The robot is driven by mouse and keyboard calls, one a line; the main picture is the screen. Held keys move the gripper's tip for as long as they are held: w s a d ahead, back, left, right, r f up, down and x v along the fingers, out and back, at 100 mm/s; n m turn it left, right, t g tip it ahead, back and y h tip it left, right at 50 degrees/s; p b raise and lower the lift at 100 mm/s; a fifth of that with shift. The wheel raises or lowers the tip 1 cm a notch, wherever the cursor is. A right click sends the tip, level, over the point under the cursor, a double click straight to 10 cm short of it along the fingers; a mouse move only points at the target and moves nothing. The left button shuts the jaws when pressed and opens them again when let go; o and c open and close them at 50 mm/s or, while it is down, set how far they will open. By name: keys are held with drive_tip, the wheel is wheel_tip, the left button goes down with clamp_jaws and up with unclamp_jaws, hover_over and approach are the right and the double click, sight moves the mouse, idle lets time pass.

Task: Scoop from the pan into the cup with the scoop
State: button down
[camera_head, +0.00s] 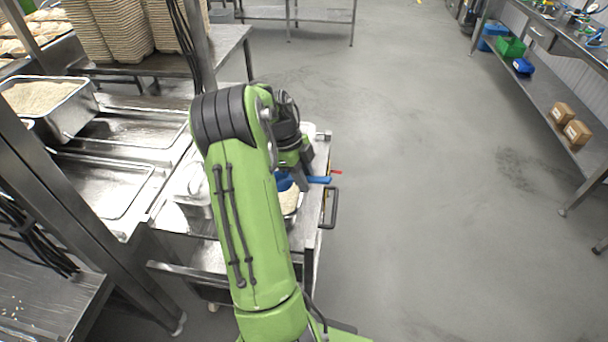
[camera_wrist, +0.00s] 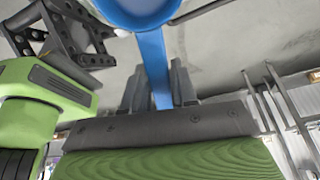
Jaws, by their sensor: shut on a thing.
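My gripper (camera_wrist: 157,75) is shut on the handle of a blue scoop (camera_wrist: 155,58). In the wrist view the scoop's round bowl (camera_wrist: 138,10) is cut off at the top edge, so its contents are hidden. In the head view the scoop (camera_head: 283,181) is low over the cart, partly behind my arm. Just below it, rice (camera_head: 289,200) shows in a container mostly hidden by my arm; I cannot tell whether this is the pan or the cup. A steel pan of rice (camera_head: 72,122) stands at the far left.
The steel cart (camera_head: 312,215) has a dark handle (camera_head: 330,208) on its right side. A whitish item (camera_head: 308,129) shows behind my gripper. Empty steel trays (camera_head: 150,128) lie left. Stacked containers (camera_head: 120,30) stand at the back left. The floor to the right is clear.

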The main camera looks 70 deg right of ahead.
wheel_tip(320, 180, down, 8)
drive_tip(key=b, duration=0.5)
drive_tip(key=shift+w+d+p, duration=0.1)
drive_tip(key=shift+w+p, duration=0.45)
drive_tip(key=shift+w, duration=1.65)
drive_tip(key=shift+s+f+b, duration=0.1)
drive_tip(key=shift+s+b, duration=0.4)
drive_tip(key=shift+s, duration=0.1)
drive_tip(key=r+p, duration=0.2)
drive_tip(key=r, duration=0.1)
drive_tip(key=s+r+p, duration=0.1)
drive_tip(key=r, duration=0.3)
drive_tip(key=s+r+p, duration=0.1)
drive_tip(key=r+p, duration=0.1)
drive_tip(key=r, duration=0.1)
drive_tip(key=shift+s+r+p, duration=0.15)
drive_tip(key=shift+r+p, duration=0.15)
drive_tip(key=shift+f, duration=0.1)
